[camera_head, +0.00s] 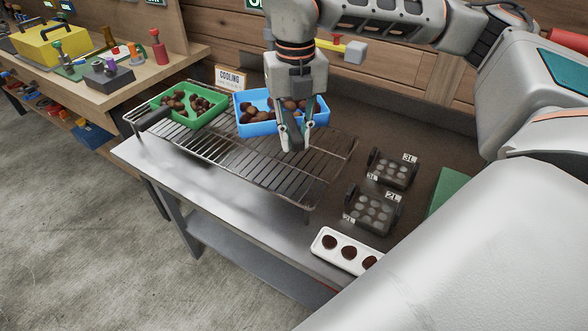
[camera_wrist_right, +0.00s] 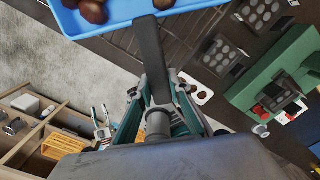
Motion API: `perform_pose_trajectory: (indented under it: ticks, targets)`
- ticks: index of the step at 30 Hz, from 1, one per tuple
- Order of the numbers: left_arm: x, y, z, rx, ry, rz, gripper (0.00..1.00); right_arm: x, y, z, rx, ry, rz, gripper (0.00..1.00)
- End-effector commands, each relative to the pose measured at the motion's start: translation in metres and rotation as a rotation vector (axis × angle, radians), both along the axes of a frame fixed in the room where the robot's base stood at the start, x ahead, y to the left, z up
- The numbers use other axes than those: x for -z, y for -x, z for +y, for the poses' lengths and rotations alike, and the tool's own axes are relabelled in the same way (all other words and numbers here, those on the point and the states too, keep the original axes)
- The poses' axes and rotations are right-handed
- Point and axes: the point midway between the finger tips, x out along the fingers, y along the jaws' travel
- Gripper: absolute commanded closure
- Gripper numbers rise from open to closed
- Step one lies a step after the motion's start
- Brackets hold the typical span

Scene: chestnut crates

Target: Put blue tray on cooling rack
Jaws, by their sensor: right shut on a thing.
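The blue tray (camera_head: 257,129), holding several brown chestnuts, is at the back of the wire cooling rack (camera_head: 290,176), to the right of the green tray. In the right wrist view the blue tray (camera_wrist_right: 75,27) shows along the top edge, by the gripper's fingers. The tray looks level; I cannot tell whether its underside touches the rack's wires. My left gripper is not in view.
A green tray (camera_head: 207,122) of chestnuts sits on the rack's left part. A "COOLING" sign (camera_head: 230,78) stands behind. Dark weight holders (camera_head: 374,209) and a white tray (camera_head: 339,253) with dark round pieces lie to the right. The rack's front part is bare.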

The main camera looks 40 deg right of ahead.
Motion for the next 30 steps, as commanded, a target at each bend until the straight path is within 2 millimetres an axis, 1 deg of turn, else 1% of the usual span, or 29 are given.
perform_pose_trajectory:
  ticks: [1,3,7,9,14,16,21,23,29,30]
  targets:
    - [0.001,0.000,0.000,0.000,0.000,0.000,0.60,0.012,0.001,0.000,0.000,0.000,0.002,1.00]
    - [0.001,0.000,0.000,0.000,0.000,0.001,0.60,0.027,0.000,0.000,-0.001,0.000,0.001,1.00]
    - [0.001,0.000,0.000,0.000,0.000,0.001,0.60,0.047,0.000,0.000,-0.001,-0.001,-0.003,1.00]
    - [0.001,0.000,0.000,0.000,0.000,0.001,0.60,0.053,0.000,0.000,0.000,0.000,-0.002,1.00]
    - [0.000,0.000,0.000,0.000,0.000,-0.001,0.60,0.061,-0.001,0.000,0.000,-0.001,-0.004,1.00]
    - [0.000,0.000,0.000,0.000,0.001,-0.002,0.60,0.067,0.000,0.000,0.000,0.000,-0.002,1.00]
    - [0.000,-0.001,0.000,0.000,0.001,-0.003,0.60,0.092,0.000,0.000,0.000,0.000,-0.001,1.00]
    - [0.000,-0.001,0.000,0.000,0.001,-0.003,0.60,0.098,0.000,0.000,-0.001,0.000,-0.002,1.00]
    - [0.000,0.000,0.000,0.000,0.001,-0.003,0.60,0.101,0.000,0.000,-0.001,-0.001,-0.003,1.00]
    - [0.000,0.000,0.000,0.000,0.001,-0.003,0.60,0.102,0.001,0.000,-0.001,-0.001,0.002,0.79]
